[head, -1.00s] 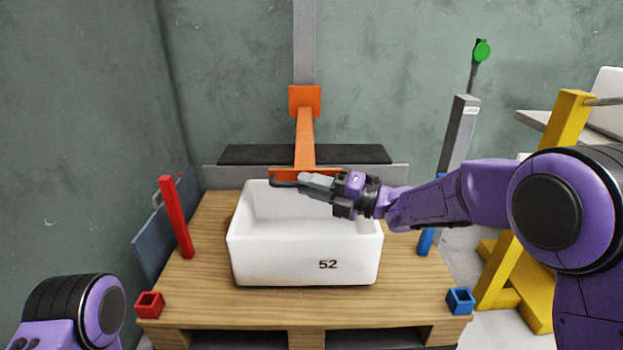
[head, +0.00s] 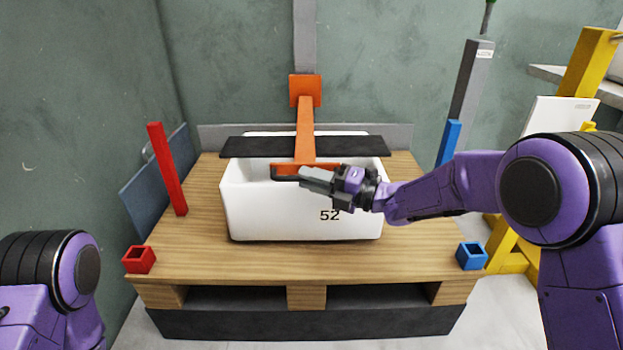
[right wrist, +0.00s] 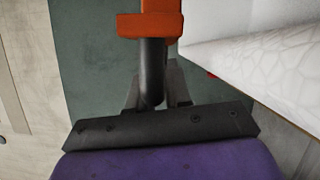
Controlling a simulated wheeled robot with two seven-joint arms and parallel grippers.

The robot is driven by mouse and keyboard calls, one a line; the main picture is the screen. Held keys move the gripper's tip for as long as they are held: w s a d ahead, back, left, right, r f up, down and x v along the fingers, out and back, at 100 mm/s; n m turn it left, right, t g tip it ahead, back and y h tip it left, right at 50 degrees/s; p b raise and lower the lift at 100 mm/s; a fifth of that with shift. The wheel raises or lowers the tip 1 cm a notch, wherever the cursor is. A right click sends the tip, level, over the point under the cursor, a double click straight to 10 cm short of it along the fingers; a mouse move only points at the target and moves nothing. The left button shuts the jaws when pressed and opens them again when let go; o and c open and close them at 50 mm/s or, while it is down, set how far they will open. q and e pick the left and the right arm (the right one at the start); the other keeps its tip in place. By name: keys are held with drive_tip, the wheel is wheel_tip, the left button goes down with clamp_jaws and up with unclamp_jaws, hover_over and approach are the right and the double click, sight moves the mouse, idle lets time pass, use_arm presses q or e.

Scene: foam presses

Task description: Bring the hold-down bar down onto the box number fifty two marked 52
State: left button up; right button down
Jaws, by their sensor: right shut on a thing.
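The white box marked 52 (head: 275,212) stands upright on the wooden pallet (head: 200,250). The hold-down bar has a long black crosspiece (head: 255,147) on an orange arm (head: 305,125). The crosspiece lies level across the box's open top, with the box's back rim showing behind it. I cannot tell whether it touches the rim. My right gripper (head: 303,176) is shut on the bar's black handle (head: 284,173), in front of the orange end. The right wrist view shows the handle (right wrist: 152,75) between the fingers, with the box wall (right wrist: 275,70) beside it. My left gripper is out of view.
A red post (head: 167,170) and red socket (head: 139,260) are at the left. A blue post (head: 448,142) and blue socket (head: 471,256) are at the right. A grey upright (head: 305,35) stands behind. A yellow frame (head: 590,65) is at the far right.

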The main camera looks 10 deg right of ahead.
drive_tip(key=shift+f, duration=0.1)
drive_tip(key=c, duration=1.1)
unclamp_jaws()
drive_tip(key=shift+s, duration=0.1)
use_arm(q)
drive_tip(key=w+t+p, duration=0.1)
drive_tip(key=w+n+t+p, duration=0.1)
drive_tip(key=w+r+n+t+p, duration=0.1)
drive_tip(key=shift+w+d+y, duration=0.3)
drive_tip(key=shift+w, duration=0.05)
use_arm(e)
drive_tip(key=v, duration=1)
drive_tip(key=shift+s+d, duration=0.1)
drive_tip(key=shift+d, duration=0.2)
